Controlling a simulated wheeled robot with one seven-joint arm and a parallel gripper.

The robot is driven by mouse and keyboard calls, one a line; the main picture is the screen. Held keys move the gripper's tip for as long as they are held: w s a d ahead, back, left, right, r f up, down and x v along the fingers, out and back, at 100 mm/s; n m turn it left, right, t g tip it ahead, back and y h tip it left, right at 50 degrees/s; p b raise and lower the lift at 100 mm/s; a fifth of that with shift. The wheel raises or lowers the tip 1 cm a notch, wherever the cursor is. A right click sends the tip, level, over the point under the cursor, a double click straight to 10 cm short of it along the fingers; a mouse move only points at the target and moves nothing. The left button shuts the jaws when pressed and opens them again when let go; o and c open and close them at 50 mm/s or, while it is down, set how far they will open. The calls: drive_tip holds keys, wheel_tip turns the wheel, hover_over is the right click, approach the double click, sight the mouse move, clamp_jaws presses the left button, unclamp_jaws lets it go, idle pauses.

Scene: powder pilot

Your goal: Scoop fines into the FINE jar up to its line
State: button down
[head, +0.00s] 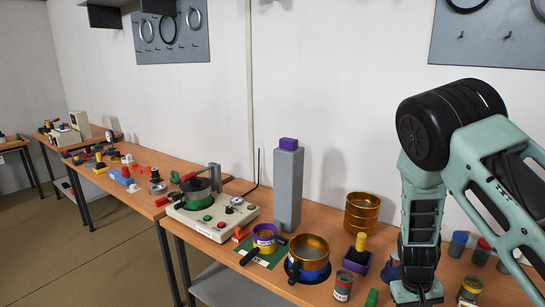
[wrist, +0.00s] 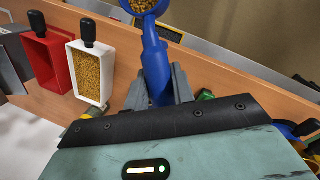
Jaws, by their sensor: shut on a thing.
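In the wrist view my gripper (wrist: 160,84) is shut on the handle of a blue scoop (wrist: 153,45). The scoop's bowl is cut by the top edge and holds golden-brown grains (wrist: 142,5). To its left a white bin (wrist: 90,75) holds similar golden grains. In the head view small labelled jars stand at the front and right: a grey-and-red jar (head: 343,287), a blue-lidded jar (head: 457,243), a red-lidded jar (head: 481,251) and a gold-lidded jar (head: 470,289). The labels are too small to read, so I cannot tell which is FINE.
A red bin (wrist: 47,60) stands beside the white bin. In the head view are a grey column (head: 288,190), a brass-and-blue sieve (head: 309,262), stacked brass rings (head: 361,212), a purple-based block (head: 357,263) and a control-panel machine (head: 212,213). My arm hides part of the right side.

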drive_tip(key=shift+n, duration=0.5)
drive_tip(key=s+a+f+b, duration=0.3)
drive_tip(key=shift+s+a+f, duration=0.1)
drive_tip(key=shift+a+f, duration=0.1)
drive_tip(key=shift+f, duration=0.05)
drive_tip(key=shift+d, duration=0.1)
